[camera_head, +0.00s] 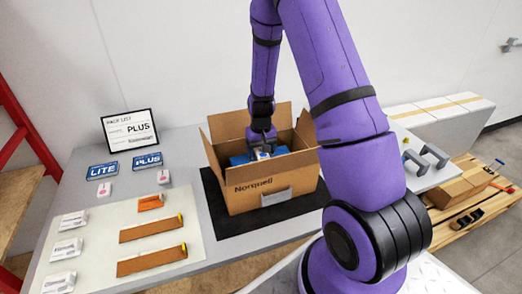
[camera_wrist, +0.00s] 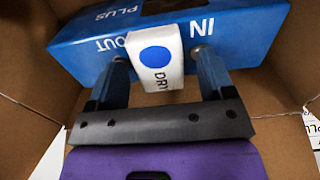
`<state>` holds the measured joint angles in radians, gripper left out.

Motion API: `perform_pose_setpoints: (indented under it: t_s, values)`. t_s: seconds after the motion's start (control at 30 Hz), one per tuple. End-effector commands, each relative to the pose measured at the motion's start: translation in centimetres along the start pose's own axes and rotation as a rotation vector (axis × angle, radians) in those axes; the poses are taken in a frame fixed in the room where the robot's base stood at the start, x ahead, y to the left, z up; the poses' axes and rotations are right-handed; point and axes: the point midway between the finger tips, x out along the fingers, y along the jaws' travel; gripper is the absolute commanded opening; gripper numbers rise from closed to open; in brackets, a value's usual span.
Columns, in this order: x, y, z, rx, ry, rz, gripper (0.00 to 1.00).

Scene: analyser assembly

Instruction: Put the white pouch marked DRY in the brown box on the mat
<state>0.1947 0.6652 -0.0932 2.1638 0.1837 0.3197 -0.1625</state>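The white pouch (camera_wrist: 155,60) marked DRY, with a blue dot, is between the two fingers of my gripper (camera_wrist: 158,58) in the wrist view. The pouch (camera_head: 262,155) and my gripper (camera_head: 262,145) are inside the open brown box (camera_head: 238,197), which stands on the black mat (camera_head: 218,215). A blue carton (camera_wrist: 90,45) marked PLUS, IN and OUT lies in the box behind the pouch. Whether the pouch rests on the carton I cannot tell.
The box flaps stand open around my gripper. A pack list sign (camera_head: 130,131) and LITE (camera_head: 102,171) and PLUS (camera_head: 147,161) cards are at the left. A pale mat (camera_head: 110,225) holds brown strips and several white packets. Wooden pallets (camera_head: 470,200) stand at the right.

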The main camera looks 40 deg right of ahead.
Motion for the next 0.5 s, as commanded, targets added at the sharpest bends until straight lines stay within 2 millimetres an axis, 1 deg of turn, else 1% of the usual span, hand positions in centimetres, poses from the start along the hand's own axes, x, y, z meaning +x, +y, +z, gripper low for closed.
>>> perform_pose_setpoints:
  t_s: [0.27,0.5]
  values:
    - [0.0,0.0,0.0,0.000,0.000,0.000,0.78]
    - [-1.2,0.0,-0.1,0.000,0.002,0.000,0.78]
